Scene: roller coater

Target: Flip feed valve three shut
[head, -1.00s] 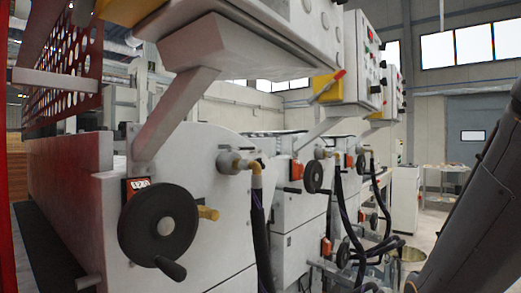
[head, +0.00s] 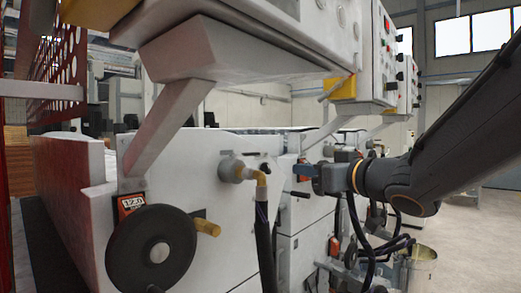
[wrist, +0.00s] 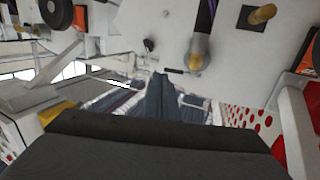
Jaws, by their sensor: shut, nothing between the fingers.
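A feed fitting with a brass elbow (head: 257,178) and a hose below it sticks out of the near machine's side panel in the head view. A small dark lever (head: 264,167) shows beside it. The same hose fitting appears in the wrist view (wrist: 199,50), with small dark parts (wrist: 149,45) beside it. No label for valve three is readable, so I cannot tell which valve it is. My gripper (head: 297,170) is shut and empty, its blue fingertips pointing left, to the right of the near elbow and apart from it. The fingers (wrist: 158,85) also show in the wrist view.
A black handwheel (head: 150,250) and a brass knob (head: 207,227) stand out from the near panel. A grey control box with a yellow block (head: 343,88) overhangs above. Dark hoses (head: 366,240) and a metal bucket (head: 420,268) are below my arm. Open floor lies at right.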

